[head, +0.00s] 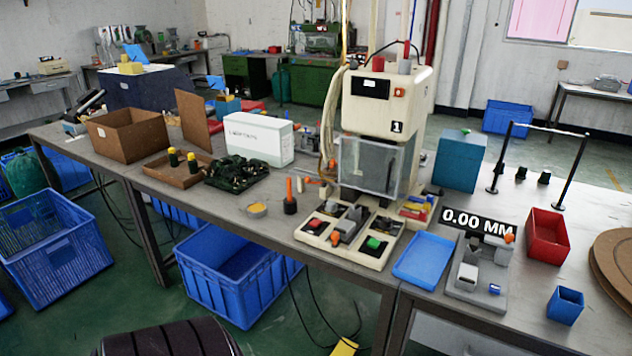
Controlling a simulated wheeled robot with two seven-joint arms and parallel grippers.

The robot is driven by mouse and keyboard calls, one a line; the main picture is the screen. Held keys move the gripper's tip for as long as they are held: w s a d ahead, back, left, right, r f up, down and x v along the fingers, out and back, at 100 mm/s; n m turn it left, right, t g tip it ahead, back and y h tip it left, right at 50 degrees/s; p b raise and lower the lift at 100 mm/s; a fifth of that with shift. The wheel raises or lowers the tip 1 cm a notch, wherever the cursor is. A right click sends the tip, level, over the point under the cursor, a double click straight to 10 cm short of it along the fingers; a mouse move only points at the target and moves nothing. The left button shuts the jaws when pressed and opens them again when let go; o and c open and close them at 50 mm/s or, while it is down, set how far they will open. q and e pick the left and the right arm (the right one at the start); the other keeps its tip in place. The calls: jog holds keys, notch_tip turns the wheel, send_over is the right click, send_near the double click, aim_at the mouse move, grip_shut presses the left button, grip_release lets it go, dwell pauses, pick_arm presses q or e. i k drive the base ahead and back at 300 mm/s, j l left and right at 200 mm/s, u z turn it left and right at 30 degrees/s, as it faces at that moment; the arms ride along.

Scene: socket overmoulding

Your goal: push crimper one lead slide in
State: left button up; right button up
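The crimper marked 1 (418,92) is a cream machine standing at the middle of the bench, with a clear guard (372,165) across its front. At its foot is a cream base plate (374,258) with a red button (313,224), a green button (374,243) and grey metal blocks. A grey block (347,226) in the middle of the plate may be the lead slide; I cannot tell how far in it sits. Neither of my grippers shows in the head view.
A blue tray (424,260) and a grey gauge fixture (478,290) with a 0.00 MM display (477,220) are right of the base plate. A red bin (546,237) stands farther right. An orange-topped black tool (290,200) stands to the left.

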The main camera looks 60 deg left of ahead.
aim_at(346, 229)
jog(key=u, duration=1.55)
